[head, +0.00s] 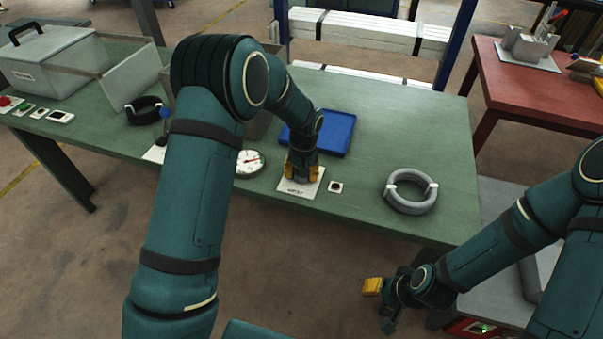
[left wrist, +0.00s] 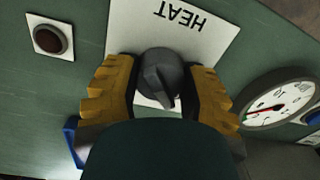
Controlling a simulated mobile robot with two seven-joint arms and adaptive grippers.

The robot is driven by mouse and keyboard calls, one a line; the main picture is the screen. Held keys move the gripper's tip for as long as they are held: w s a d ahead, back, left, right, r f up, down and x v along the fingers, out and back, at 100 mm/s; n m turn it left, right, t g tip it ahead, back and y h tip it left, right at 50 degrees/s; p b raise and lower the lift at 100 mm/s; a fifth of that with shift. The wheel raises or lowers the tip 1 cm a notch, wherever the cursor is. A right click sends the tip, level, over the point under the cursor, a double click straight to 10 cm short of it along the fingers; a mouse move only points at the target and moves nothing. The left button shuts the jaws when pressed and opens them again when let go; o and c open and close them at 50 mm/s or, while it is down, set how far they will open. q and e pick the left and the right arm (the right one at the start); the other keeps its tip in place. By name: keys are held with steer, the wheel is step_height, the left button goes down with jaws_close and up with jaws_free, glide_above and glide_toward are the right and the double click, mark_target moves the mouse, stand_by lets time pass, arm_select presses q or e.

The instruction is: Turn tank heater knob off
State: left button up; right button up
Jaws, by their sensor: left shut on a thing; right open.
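The tank heater knob (left wrist: 160,78) is a dark grey round knob with a raised pointer ridge. It sits on a white plate (left wrist: 206,44) marked HEAT, which also shows on the green table in the head view (head: 298,189). My left gripper (left wrist: 161,88) has its yellow fingers on both sides of the knob, shut on it. In the head view my left gripper (head: 301,172) points down over the plate and hides the knob. My right gripper (head: 378,305) is open and empty, low in front of the table's right part.
A round gauge (head: 250,162) lies left of the plate and a small dark button (head: 335,186) right of it. A blue tray (head: 335,135) lies behind, and a grey coil (head: 410,191) to the right. A grey box (head: 50,62) stands far left.

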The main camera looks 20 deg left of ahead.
arm_select(q)
steer(key=shift+s+f+n, duration=0.15)
steer(key=shift+f+n, duration=0.05)
steer(key=shift+n, duration=0.1)
stand_by(0.4)
steer(key=o, duration=1.2)
steer(key=shift+r, duration=0.1)
steer(key=shift+r, duration=0.3)
steer(key=r, duration=1.1)
steer(key=shift+d+r, duration=0.2)
steer(key=shift+d, duration=0.1)
